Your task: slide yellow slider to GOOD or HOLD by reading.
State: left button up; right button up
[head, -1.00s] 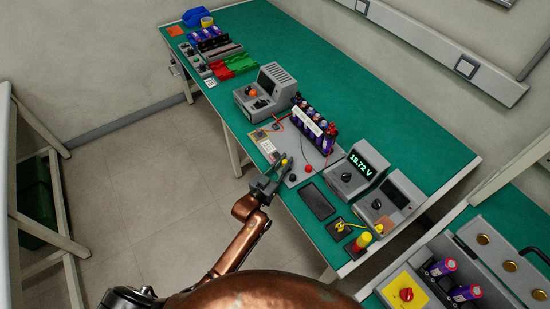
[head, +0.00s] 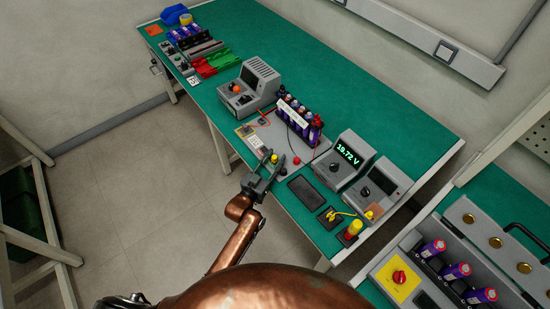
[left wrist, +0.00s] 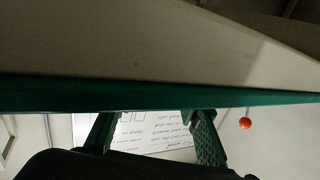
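The meter (head: 348,154) shows green digits that look like 19.72 V. GOOD and HOLD marks are too small to read. My right gripper is not in view.
A purple battery pack (head: 300,121) stands on the board with wires and a red knob. A dark pad (head: 307,193), a second grey device (head: 375,187) and a yellow post (head: 353,230) lie to the right. A grey device with an orange knob (head: 250,87) stands behind left.

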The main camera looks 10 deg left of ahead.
pick_arm(q)
jog(key=v, duration=1.1)
jog(key=shift+s, duration=0.35)
jog(key=shift+s+a, duration=0.1)
